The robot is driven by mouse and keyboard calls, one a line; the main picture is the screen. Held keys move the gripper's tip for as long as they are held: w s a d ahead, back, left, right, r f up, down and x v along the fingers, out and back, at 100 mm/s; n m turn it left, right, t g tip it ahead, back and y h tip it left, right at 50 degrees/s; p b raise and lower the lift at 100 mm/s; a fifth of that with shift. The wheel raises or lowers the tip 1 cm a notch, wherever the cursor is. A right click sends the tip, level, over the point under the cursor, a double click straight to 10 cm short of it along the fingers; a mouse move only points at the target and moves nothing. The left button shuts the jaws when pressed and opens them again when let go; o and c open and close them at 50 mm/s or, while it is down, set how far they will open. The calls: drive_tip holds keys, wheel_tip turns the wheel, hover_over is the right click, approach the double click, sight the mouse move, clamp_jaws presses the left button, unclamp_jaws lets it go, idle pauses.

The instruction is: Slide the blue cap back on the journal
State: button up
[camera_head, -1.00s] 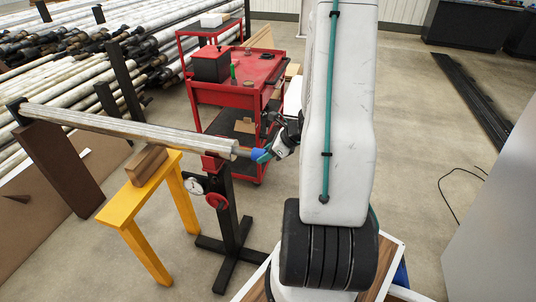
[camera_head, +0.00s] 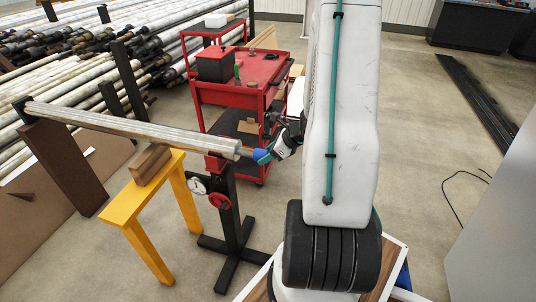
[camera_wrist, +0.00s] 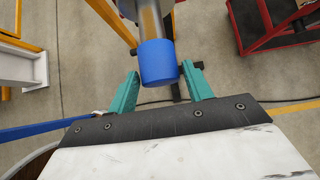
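The blue cap (camera_head: 261,156) sits on the right-hand end of the long pale shaft (camera_head: 135,127). In the wrist view the blue cap (camera_wrist: 158,64) is around the end of the metal journal (camera_wrist: 151,20), whose bare part shows beyond it. How far the cap is on cannot be told. My gripper (camera_wrist: 160,70) is open, with one teal finger on each side of the cap's near end and a narrow gap showing on both sides. In the head view my gripper (camera_head: 268,155) is at the cap, partly hidden by my arm.
A black stand (camera_head: 230,210) with a red top and a gauge supports the shaft near its end. A yellow trestle (camera_head: 130,203) with a wooden block stands to its left. A red tool cart (camera_head: 225,92) is behind.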

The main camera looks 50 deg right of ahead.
drive_tip(key=shift+o, duration=0.9)
drive_tip(key=v, duration=0.7)
drive_tip(key=shift+s+r, duration=0.3)
drive_tip(key=shift+d, duration=0.1)
